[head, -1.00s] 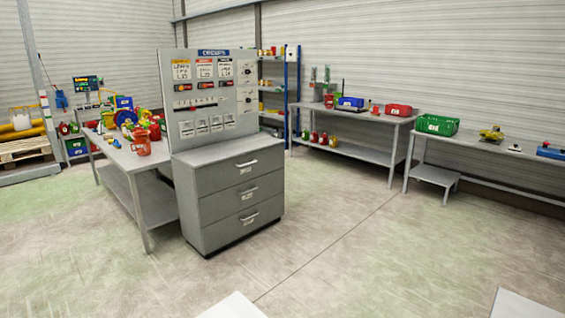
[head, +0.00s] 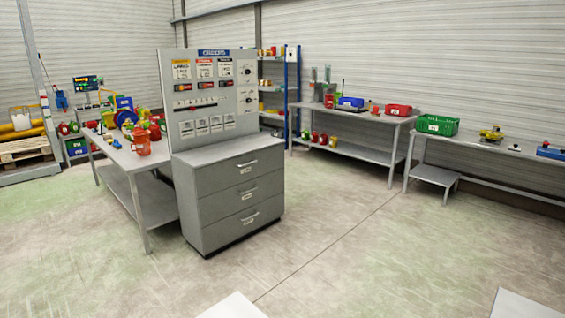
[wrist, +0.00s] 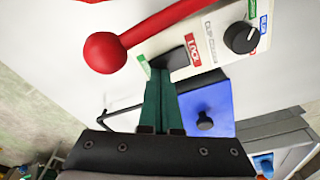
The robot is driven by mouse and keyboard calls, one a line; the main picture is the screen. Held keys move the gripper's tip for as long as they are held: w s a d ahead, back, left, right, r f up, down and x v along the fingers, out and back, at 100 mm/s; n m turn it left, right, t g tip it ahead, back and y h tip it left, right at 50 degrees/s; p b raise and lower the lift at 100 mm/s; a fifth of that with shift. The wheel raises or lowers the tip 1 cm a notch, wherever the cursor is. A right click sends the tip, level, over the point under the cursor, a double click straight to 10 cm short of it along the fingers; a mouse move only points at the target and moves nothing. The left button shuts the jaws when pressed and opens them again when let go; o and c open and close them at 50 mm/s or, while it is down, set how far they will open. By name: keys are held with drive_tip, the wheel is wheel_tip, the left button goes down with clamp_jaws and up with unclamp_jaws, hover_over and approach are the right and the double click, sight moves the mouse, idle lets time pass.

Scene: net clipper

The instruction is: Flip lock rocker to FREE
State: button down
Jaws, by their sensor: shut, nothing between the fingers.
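In the wrist view, my gripper (wrist: 159,74) is shut, its two dark green fingers together with nothing between them. The fingertips are at the lower left end of a black rocker (wrist: 175,59) on a pale panel (wrist: 152,45). They overlap it in the picture; I cannot tell if they touch it. A red LOCK label (wrist: 193,50) is beside the rocker's right side. A small green mark (wrist: 143,58) shows at the left of the fingertips; its text is unreadable. Which way the rocker is tipped is not clear. The head view does not show my gripper.
A red lever with a ball end (wrist: 105,53) stands out close to the left of the fingers. A black dial (wrist: 240,38) is to the right. A blue plate with a black knob (wrist: 207,112) is below the panel. A workbench (head: 355,112) shows in the head view.

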drive_tip(key=shift+f, duration=0.35)
drive_tip(key=shift+r, duration=3.55)
